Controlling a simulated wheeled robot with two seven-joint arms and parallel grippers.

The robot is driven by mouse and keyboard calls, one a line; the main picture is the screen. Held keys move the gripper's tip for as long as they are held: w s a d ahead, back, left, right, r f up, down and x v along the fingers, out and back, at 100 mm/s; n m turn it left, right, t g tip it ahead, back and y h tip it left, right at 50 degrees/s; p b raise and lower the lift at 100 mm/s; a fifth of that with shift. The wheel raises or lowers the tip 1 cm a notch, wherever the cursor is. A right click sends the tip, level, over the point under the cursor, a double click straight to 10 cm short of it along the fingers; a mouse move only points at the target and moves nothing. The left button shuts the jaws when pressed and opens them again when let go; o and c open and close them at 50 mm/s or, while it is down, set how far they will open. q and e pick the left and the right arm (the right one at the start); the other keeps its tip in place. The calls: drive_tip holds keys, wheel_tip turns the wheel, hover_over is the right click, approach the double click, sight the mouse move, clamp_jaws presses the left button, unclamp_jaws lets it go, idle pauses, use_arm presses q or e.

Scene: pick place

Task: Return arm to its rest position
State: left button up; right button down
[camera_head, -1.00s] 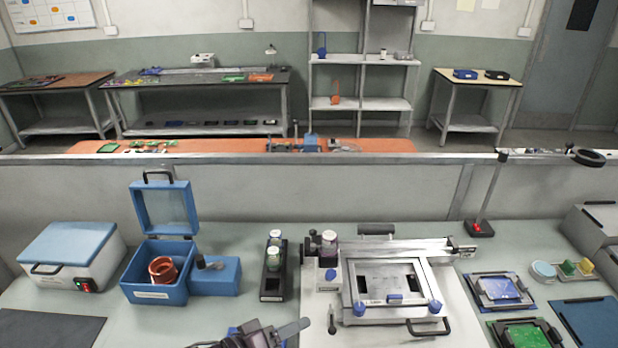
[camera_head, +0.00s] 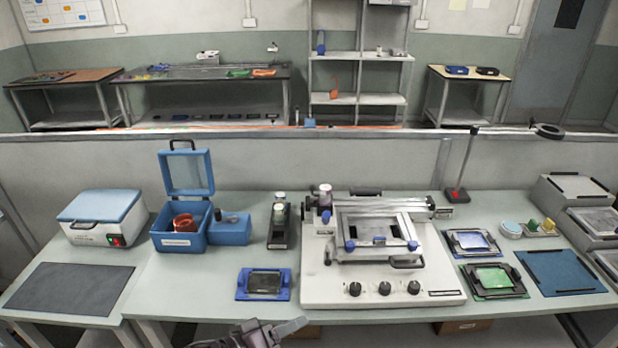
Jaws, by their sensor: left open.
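My left gripper (camera_head: 272,332) shows at the bottom edge of the head view, in front of the workbench's front edge. It is open, and I see nothing between its fingers. Most of the left arm is below the picture. My right gripper is not in view. The pale green workbench (camera_head: 200,292) lies beyond the left gripper. A blue-framed holder with a dark plate (camera_head: 264,284) lies on the bench just beyond the gripper, apart from it.
A white machine with three knobs (camera_head: 455,283) stands at the middle. A blue open box (camera_head: 180,241), a white box with a blue lid (camera_head: 100,218) and a dark mat (camera_head: 68,288) are at left. Board holders (camera_head: 495,280) and a blue mat (camera_head: 562,273) are at right.

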use_arm(q)
drive_tip(key=s+a+f+y+b, duration=0.15)
drive_tip(key=a+f, duration=0.25)
drive_tip(key=f, duration=0.7)
drive_tip(key=s+a+f+g+y+b, duration=0.1)
drive_tip(key=a+f+y, duration=0.25)
drive_tip(key=f, duration=0.65)
drive_tip(key=s+a+f+y+b, duration=0.15)
drive_tip(key=a+f, duration=0.35)
drive_tip(key=f, duration=0.6)
drive_tip(key=s+a+f+g+y+b, duration=0.1)
drive_tip(key=s+a+f+g+y, duration=0.25)
drive_tip(key=s+f, duration=0.95)
drive_tip(key=s+a+f+m+g+y+b, duration=0.1)
drive_tip(key=s+f+g, duration=0.1)
drive_tip(key=s+f, duration=0.3)
drive_tip(key=s+a+f+m+g+y+b, duration=0.1)
drive_tip(key=s+f, duration=0.5)
drive_tip(key=s, duration=0.7)
drive_tip(key=shift+s+a+m+g, duration=0.4)
drive_tip(key=shift+a+m+g, duration=0.05)
drive_tip(key=shift+m, duration=0.25)
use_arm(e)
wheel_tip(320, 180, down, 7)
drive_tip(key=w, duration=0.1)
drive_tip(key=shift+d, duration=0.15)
